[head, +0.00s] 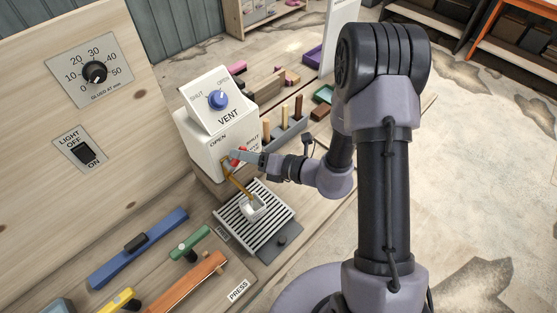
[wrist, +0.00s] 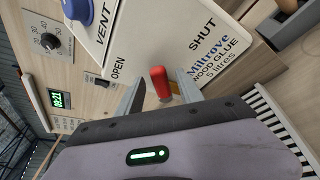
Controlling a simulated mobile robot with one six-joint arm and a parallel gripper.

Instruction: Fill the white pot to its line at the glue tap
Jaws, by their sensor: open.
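The white pot (head: 246,213) stands on a slatted drip tray below the glue tap. An amber strand (head: 238,183) runs from the tap down to the pot. The pot's line and glue level are too small to make out. The glue tank (head: 203,150) is a white box with OPEN and SHUT marks. The tap's red lever (wrist: 160,83) shows in the wrist view, between those marks. My gripper (head: 239,156) is at the tap. In the wrist view my gripper's (wrist: 159,92) open fingers stand either side of the red lever.
A blue vent knob (head: 217,99) is on top of the tank. The slatted drip tray (head: 285,222) lies below. Wood-handled tools in a rack (head: 287,135) stand right behind. A dial (head: 95,72) and light switch (head: 84,152) are on the left panel. Clamps and handles lie in front.

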